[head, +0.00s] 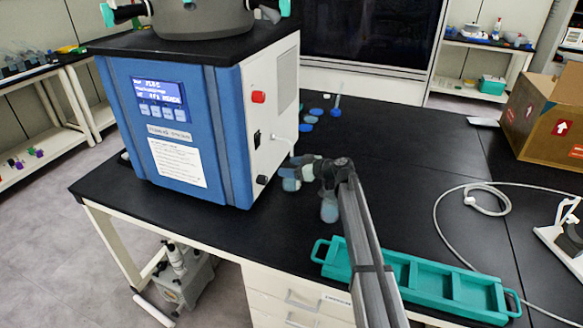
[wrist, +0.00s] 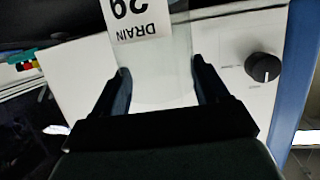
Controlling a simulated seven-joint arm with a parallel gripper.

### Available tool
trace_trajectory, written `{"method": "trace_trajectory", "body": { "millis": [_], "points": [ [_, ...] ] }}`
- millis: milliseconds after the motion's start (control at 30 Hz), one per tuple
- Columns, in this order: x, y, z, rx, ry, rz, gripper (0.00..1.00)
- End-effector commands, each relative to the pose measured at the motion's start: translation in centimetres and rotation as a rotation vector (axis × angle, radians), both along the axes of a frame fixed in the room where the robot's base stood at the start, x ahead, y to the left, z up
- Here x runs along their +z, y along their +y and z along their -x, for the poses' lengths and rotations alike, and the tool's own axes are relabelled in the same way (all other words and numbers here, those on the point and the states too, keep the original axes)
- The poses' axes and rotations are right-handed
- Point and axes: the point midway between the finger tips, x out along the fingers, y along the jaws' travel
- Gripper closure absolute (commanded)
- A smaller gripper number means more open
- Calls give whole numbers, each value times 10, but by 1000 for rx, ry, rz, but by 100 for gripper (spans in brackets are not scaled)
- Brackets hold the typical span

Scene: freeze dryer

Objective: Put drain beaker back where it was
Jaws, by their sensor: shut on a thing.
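The drain beaker (wrist: 160,60) is a clear vessel with a white label reading "DRAIN" and "29", upside down in the wrist view. My gripper (wrist: 158,80) has one dark finger on each side of it and is shut on it. In the head view my gripper (head: 300,172) is beside the right side panel of the blue-and-white freeze dryer (head: 178,125), above the black bench. The beaker is small and hard to separate from the gripper there. I cannot tell whether its base touches the bench.
A white drain tube (head: 284,139) comes out of the dryer's side. A black knob (wrist: 263,67) is on that panel. Several blue caps (head: 314,112) lie behind my gripper. A teal rack (head: 420,280) lies at the front; a cardboard box (head: 545,118) stands at right.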

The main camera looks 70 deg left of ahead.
Motion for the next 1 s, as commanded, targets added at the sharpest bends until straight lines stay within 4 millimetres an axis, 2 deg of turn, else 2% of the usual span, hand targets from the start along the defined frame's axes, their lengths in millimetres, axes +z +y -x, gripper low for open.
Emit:
{"method": "trace_trajectory", "body": {
  "millis": [333, 367, 600, 900, 1000],
  "points": [
    [-2, 0, 0, 0, 1, -1, 87],
    [-2, 0, 0, 0, 0, 0, 24],
    [-2, 0, 0, 0, 0, 0, 1],
    [0, 0, 0, 0, 1, -1, 0],
    [3, -6, -4, -1, 0, -1, 0]
  ]
}}
